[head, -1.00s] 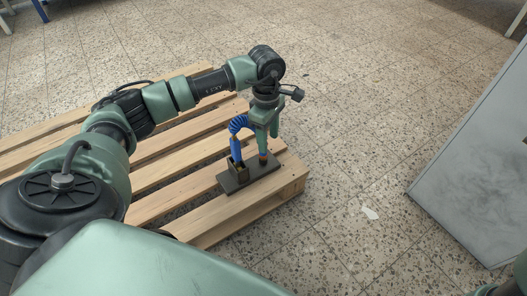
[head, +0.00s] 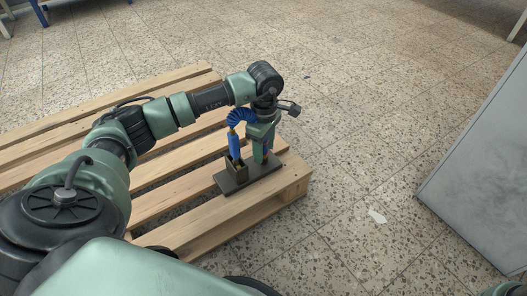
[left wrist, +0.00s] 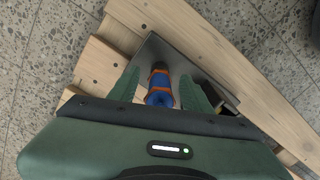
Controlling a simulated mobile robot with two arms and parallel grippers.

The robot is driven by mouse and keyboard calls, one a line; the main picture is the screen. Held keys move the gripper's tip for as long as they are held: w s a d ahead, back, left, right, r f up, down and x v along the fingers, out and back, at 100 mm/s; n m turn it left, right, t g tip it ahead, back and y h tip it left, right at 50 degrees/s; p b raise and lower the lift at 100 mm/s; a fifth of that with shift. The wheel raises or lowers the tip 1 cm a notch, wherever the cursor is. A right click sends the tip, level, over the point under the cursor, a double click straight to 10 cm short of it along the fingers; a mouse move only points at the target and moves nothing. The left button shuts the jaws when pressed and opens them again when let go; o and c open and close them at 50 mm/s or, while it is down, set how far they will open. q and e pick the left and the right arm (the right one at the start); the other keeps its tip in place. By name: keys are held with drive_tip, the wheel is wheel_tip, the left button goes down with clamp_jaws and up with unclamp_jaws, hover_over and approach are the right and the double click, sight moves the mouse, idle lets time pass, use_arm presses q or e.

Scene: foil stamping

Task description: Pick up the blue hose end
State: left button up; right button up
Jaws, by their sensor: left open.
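The blue hose (head: 242,116) arches from a dark upright holder (head: 237,172) over to my left gripper (head: 262,155) in the head view. The hose end is a blue cylinder with orange bands (left wrist: 160,88) in the left wrist view. It stands on a dark base plate (left wrist: 150,62), which also shows in the head view (head: 264,177). My left gripper (left wrist: 159,92) is open, with one green finger on each side of the hose end. Gaps show between it and both fingers. In the head view the fingers mostly hide the hose end. My right gripper is not in view.
The base plate lies on a wooden slatted pallet (head: 215,222) near its front right corner. A grey panel (head: 485,165) stands at the right. The speckled floor (head: 370,120) between is open, with one small white scrap (head: 377,216).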

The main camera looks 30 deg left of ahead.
use_arm(q)
clamp_jaws()
drive_tip(key=shift+r, duration=0.15)
